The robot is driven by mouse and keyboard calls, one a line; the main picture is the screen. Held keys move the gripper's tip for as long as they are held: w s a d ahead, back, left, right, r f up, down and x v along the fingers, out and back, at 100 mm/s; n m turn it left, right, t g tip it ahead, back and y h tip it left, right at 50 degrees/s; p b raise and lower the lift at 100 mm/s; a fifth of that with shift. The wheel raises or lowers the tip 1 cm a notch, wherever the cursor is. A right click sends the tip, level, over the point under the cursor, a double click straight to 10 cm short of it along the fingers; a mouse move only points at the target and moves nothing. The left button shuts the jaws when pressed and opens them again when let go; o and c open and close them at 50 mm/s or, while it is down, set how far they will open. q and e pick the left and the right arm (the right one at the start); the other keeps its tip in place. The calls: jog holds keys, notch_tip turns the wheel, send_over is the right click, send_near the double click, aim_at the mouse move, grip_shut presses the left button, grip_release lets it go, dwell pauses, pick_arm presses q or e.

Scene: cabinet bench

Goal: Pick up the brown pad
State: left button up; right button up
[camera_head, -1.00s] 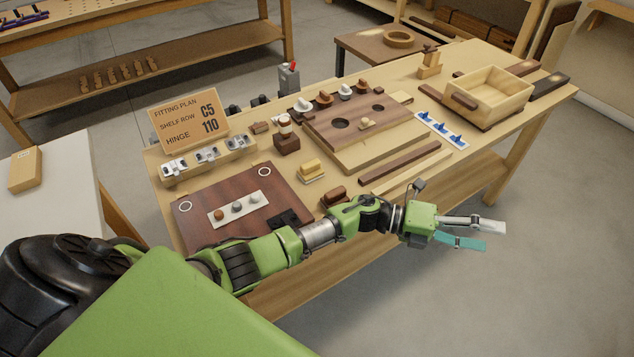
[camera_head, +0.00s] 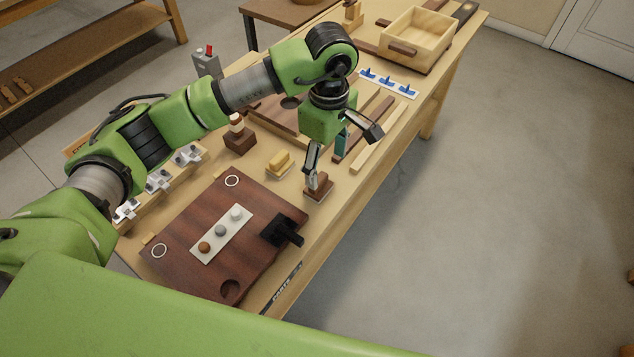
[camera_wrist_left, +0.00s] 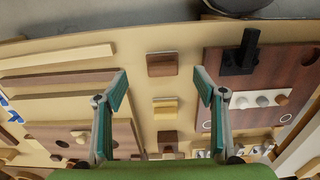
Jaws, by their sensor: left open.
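The brown pad (camera_head: 321,190) is a small dark brown block on a pale base, near the front edge of the bench. In the left wrist view the brown pad (camera_wrist_left: 162,65) lies near the top middle, between the lines of the two fingers and slightly beyond their tips. My left gripper (camera_head: 327,166) is open and points down over the bench; one finger overlaps the pad's far side in the head view. The same gripper (camera_wrist_left: 161,84) shows empty in the wrist view. I cannot tell whether a finger touches the pad. My right gripper is not in view.
A yellow pad (camera_head: 279,162) sits close behind the brown one. A dark red board (camera_head: 190,230) with a black fitting (camera_head: 281,232) lies nearby, toward me. Wooden strips (camera_head: 373,147) lie on the other side. A brown block (camera_head: 239,141) with a knob stands farther back.

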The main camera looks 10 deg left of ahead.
aim_at(319, 181)
pick_arm(q)
jog(key=shift+a+f, duration=0.2)
jog(key=shift+f, duration=1.05)
jog(key=shift+f+p, duration=0.3)
jog(key=shift+f, duration=0.2)
jog(key=f, duration=0.1)
jog(key=a+f+p, duration=0.1)
jog(key=f, duration=0.1)
jog(key=shift+f, duration=0.9)
jog(key=shift+w, duration=0.1)
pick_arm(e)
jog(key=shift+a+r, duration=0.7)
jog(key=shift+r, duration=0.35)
pick_arm(q)
jog(key=c, duration=1.2)
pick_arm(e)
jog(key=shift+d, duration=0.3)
